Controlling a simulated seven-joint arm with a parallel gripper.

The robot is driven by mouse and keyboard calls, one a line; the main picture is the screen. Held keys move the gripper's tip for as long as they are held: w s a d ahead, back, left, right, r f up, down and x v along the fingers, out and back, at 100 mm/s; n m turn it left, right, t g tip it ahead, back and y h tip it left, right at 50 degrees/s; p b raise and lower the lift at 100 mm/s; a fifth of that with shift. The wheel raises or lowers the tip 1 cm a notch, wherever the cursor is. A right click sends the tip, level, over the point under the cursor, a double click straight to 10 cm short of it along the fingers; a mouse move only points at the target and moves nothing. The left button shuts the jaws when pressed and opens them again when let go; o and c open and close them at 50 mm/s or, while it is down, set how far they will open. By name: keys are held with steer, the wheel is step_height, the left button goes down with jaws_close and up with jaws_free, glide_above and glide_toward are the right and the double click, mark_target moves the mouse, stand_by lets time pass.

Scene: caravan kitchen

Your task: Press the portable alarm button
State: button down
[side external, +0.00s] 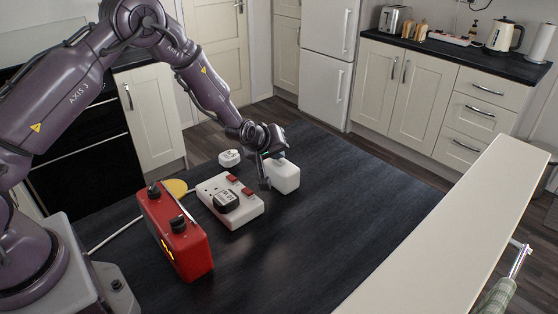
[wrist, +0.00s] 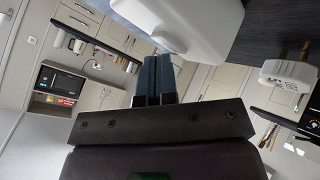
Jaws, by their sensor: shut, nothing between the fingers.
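A small white box (side external: 285,177) with rounded edges stands on the dark table and is probably the portable alarm. In the wrist view the white box (wrist: 190,22) fills the top, just beyond and above the fingers.
A white double socket (side external: 240,213) with red switches and a black plug (side external: 226,202) lies left of the box. A white plug (side external: 229,157) lies behind. A red radio (side external: 178,240) and a yellow disc (side external: 176,187) are further left. The table's right side is clear.

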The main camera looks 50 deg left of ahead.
mark_target(277, 161)
steer(key=shift+f, duration=0.15)
stand_by(0.5)
steer(key=shift+r, duration=0.6)
step_height(277, 161, up, 6)
stand_by(0.7)
stand_by(0.6)
